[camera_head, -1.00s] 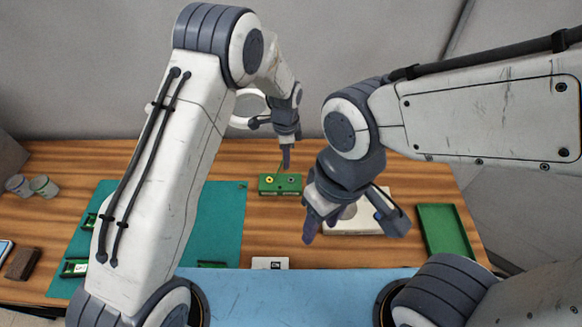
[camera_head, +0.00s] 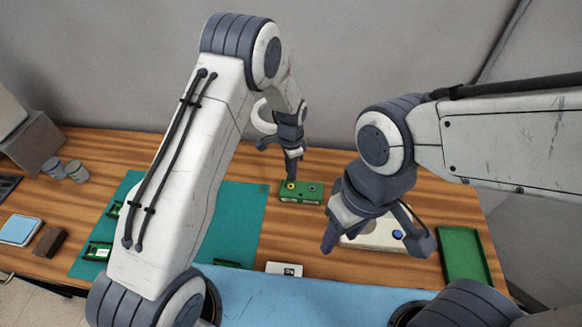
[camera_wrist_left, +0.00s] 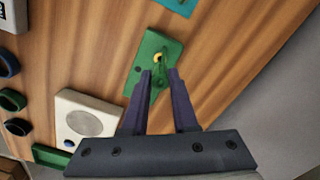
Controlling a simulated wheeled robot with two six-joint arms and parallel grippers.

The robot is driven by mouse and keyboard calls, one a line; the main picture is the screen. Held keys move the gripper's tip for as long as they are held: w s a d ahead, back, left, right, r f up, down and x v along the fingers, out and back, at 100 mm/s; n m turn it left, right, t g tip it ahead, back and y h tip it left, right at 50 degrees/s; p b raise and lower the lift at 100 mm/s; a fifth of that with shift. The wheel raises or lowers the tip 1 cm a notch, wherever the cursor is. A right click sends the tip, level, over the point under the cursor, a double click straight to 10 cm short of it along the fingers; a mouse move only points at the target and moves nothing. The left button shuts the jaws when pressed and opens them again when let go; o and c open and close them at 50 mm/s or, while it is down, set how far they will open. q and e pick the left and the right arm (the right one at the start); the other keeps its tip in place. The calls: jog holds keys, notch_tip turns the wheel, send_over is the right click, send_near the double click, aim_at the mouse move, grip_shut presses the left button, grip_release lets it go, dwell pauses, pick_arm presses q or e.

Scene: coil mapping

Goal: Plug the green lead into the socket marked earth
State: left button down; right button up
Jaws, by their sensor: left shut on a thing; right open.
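A green socket block (camera_head: 312,199) lies on the wooden table, with a yellow-ringed socket (camera_head: 291,185) at its left and a darker socket (camera_head: 311,188) at its right. My left gripper (camera_head: 291,174) is shut on the green lead (camera_wrist_left: 159,78), just over the yellow-ringed socket. I cannot tell whether the lead's tip is inside it. No socket marking is readable. My right gripper (camera_head: 334,238) is open, in front of the block and to its right.
A white unit (camera_head: 372,240) with a blue button stands beside my right gripper. A green tray (camera_head: 465,255) lies at the right. A teal mat (camera_head: 235,225) with small green parts covers the left. A white card (camera_head: 284,268) lies near the front. Two cups (camera_head: 65,170) stand far left.

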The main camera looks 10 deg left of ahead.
pick_arm(q)
jog(key=shift+r, duration=0.1)
jog(key=shift+f+b, duration=0.75)
jog(key=shift+f, duration=0.3)
jog(key=shift+f+b, duration=0.8)
jog(key=shift+f, duration=0.25)
dwell(0.8)
jog(key=c, duration=0.6)
grip_release()
jog(key=shift+r, duration=0.1)
